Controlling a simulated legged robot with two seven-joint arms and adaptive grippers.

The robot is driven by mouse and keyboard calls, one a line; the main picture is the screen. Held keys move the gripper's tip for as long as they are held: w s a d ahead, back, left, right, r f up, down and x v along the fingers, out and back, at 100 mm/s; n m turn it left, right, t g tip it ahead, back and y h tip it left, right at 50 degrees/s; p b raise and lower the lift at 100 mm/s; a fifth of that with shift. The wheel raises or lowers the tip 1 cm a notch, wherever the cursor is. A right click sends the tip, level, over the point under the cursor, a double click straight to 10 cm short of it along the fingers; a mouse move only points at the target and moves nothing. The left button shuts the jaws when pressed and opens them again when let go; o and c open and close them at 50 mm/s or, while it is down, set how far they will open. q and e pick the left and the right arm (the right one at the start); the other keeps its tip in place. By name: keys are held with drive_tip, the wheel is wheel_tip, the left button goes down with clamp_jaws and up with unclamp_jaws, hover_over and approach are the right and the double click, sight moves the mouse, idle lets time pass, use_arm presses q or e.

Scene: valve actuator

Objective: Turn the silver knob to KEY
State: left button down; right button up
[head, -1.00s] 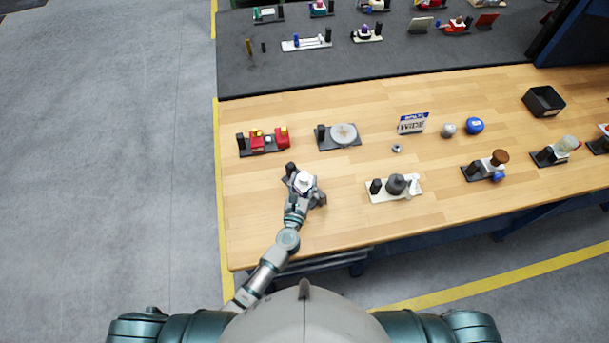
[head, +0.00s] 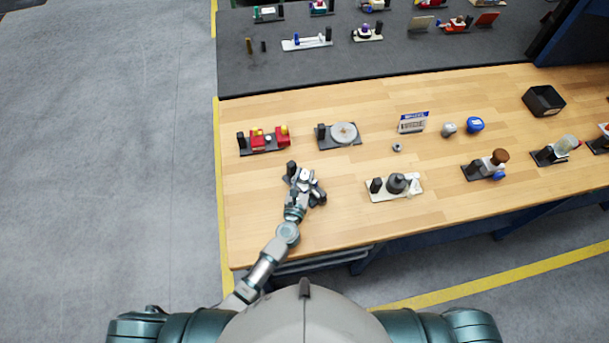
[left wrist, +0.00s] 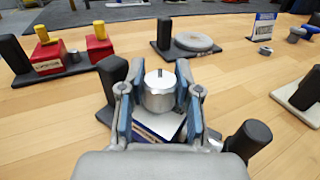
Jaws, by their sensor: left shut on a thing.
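The silver knob (left wrist: 159,92) is a short metal cylinder with a small pin on top, in the left wrist view. It stands on a white and blue block (left wrist: 160,126) with lettering too small to read, so I cannot tell its setting. My left gripper (left wrist: 155,98) has its two fingers on either side of the knob and is shut on it. A black post (left wrist: 112,76) stands behind left and another black post (left wrist: 250,138) at front right. My right gripper is not in view.
A red block device (head: 265,140) and a round grey disc device (head: 343,133) stand behind on the wooden table (head: 250,215). A white-plate device (head: 397,186) with a grey knob is to the right. Bare wood lies left and in front.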

use_arm(q)
drive_tip(key=shift+h, duration=0.3)
drive_tip(key=shift+m+g+h, duration=0.4)
drive_tip(key=shift+m+h, duration=0.4)
drive_tip(key=shift+h, duration=0.1)
drive_tip(key=shift+m+g+h, duration=0.4)
drive_tip(key=shift+m+h, duration=0.3)
drive_tip(key=shift+h, duration=0.3)
drive_tip(key=shift+m+g+h+b, duration=0.4)
drive_tip(key=shift+m+g+h, duration=0.4)
drive_tip(key=shift+m+h, duration=0.25)
drive_tip(key=shift+m+g+h+b, duration=0.4)
drive_tip(key=shift+m+g+h, duration=0.35)
drive_tip(key=shift+h, duration=0.3)
drive_tip(key=shift+g, duration=0.25)
drive_tip(key=c, duration=0.8)
unclamp_jaws()
